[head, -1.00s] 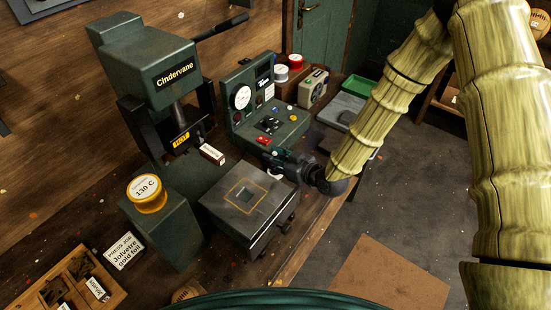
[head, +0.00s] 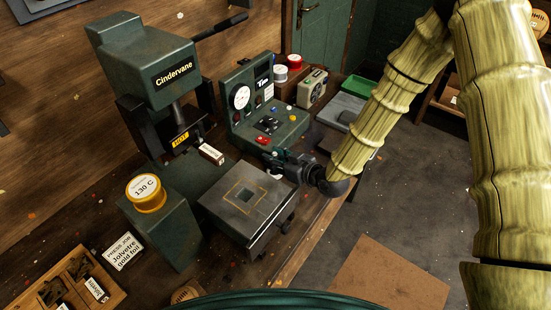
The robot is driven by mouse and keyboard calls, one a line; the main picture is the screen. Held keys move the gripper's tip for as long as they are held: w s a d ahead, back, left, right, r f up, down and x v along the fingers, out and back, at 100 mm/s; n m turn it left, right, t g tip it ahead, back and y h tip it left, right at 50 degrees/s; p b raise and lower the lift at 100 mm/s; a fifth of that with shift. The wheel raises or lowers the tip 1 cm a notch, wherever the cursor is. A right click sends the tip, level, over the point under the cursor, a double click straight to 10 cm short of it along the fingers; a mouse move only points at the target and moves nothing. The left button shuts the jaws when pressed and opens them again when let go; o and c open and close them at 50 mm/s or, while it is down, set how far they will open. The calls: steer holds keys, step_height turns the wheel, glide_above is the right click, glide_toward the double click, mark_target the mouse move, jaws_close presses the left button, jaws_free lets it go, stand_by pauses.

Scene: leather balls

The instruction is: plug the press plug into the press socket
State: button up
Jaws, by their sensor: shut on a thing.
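My gripper (head: 268,159) reaches in from the right, low over the bench between the control box and the press bed. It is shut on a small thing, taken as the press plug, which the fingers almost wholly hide. The green press (head: 150,75), marked Cindervane, stands at the left with a yellow HOT label under its head. I cannot make out the press socket for certain.
The press bed (head: 220,203), a dark block with a square recess, lies just in front of my gripper. A small box (head: 211,154) lies left of it. The bench edge runs below my wrist.

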steer(key=shift+s+a+f+b, duration=0.1)
steer(key=shift+f+b, duration=1.3)
steer(key=shift+b, duration=0.15)
stand_by(2.6)
steer(key=o, duration=1.2)
steer(key=shift+a, duration=0.15)
steer(key=shift+o, duration=0.2)
steer(key=shift+d+r, duration=0.1)
steer(key=shift+d, duration=0.15)
steer(key=shift+d, duration=0.1)
steer(key=shift+v, duration=3.55)
